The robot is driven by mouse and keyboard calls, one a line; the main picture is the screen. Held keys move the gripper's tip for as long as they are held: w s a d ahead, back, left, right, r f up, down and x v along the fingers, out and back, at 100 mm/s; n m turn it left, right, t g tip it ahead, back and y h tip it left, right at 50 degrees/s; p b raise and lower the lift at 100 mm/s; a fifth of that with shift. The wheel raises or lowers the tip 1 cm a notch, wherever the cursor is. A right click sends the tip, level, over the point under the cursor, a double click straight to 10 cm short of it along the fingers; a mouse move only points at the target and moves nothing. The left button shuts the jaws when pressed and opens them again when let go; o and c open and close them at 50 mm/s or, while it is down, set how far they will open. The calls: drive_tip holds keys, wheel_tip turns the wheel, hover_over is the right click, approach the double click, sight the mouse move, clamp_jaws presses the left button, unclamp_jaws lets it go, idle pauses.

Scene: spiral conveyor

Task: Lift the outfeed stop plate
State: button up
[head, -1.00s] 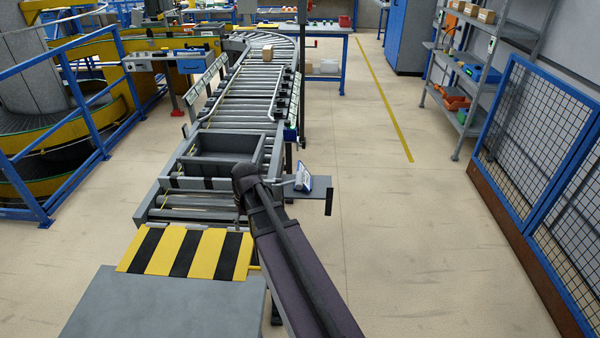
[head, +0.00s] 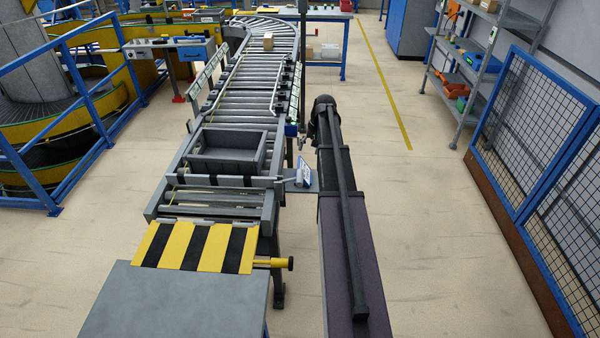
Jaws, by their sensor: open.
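A yellow-and-black striped plate (head: 205,247) lies sloping across the near end of the roller conveyor (head: 240,100), between its last rollers and a grey table top. A yellow rod with a black knob (head: 290,263) sticks out from its right side. I cannot tell for certain whether this is the stop plate. A low grey cross bar with black straps (head: 232,181) also spans the rollers, in front of a grey tote.
The grey tote (head: 205,165) sits on the rollers, and a small carton (head: 268,41) is farther up. A blue-and-white panel (head: 304,172) stands on a side bracket. The grey table (head: 165,305) is bare.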

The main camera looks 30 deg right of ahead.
sight(301, 172)
drive_tip(key=shift+f, duration=0.15)
idle(0.3)
drive_tip(key=b+x, duration=1.3)
drive_tip(key=shift+w+f, duration=0.1)
drive_tip(key=shift+f, duration=0.1)
idle(0.5)
drive_tip(key=shift+c, duration=0.2)
clamp_jaws()
